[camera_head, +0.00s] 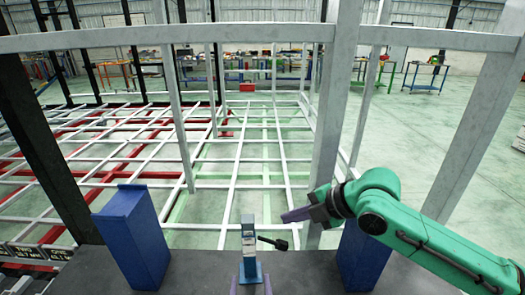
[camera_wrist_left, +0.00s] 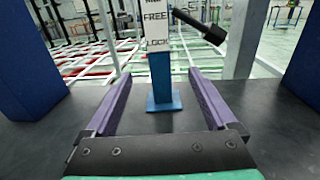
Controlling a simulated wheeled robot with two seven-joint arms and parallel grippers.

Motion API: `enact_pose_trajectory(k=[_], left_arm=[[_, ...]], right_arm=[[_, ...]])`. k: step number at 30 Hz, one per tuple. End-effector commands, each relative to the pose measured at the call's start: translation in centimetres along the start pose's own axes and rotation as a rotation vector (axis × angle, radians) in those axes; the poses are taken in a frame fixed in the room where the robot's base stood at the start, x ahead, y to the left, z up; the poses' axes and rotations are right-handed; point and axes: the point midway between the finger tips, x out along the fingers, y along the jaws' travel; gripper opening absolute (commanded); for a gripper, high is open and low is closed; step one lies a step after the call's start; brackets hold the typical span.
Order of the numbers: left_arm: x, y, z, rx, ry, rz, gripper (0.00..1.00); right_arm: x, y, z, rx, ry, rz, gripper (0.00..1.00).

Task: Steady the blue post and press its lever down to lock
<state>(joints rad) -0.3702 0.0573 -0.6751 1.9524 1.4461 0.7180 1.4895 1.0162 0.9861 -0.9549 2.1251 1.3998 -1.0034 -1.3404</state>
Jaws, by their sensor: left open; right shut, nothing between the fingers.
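The blue post (camera_head: 249,268) stands upright on the dark table, with a grey upper part. The left wrist view shows its blue foot (camera_wrist_left: 163,100) and a white label (camera_wrist_left: 155,30) reading FREE above a partly covered second word. Its black lever (camera_head: 272,242) sticks out to the right, sloping slightly down; it also shows in the left wrist view (camera_wrist_left: 203,27). My left gripper (camera_wrist_left: 160,73) is open, its purple fingers on either side of the post in the picture; whether the tips reach past it I cannot tell. My right gripper (camera_head: 285,217) is shut and empty, above and right of the lever.
A blue block (camera_head: 135,235) stands on the table (camera_head: 200,275) at the left and another (camera_head: 362,255) at the right, beneath my right arm. A grey metal frame (camera_head: 328,120) rises behind the table's far edge. The table between the left block and the post is clear.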

Motion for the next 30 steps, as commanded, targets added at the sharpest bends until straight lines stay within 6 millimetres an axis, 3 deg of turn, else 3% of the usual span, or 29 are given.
enact_pose_trajectory(k=[7, 8, 17, 20, 30], left_arm=[[-0.3, 0.0, 0.0, 0.0, 0.0, 0.0, 0.9], [-0.3, 0.0, 0.0, 0.0, 0.0, 0.0, 1.0], [-0.7, 0.0, 0.0, 0.001, 0.001, 0.0, 1.0], [-2.2, 0.0, -0.1, 0.001, 0.004, -0.001, 1.0], [-10.8, 0.0, -0.1, 0.001, 0.004, -0.002, 1.0]], right_arm=[[0.0, 0.0, 0.0, 0.0, 0.0, 0.0, 0.0], [0.0, 0.0, 0.0, 0.0, 0.0, 0.0, 0.0], [0.0, 0.0, 0.0, 0.0, 0.0, 0.0, 0.0], [0.0, 0.0, 0.0, 0.0, 0.0, 0.0, 0.0], [0.0, 0.0, 0.0, 0.0, 0.0, 0.0, 0.0]])
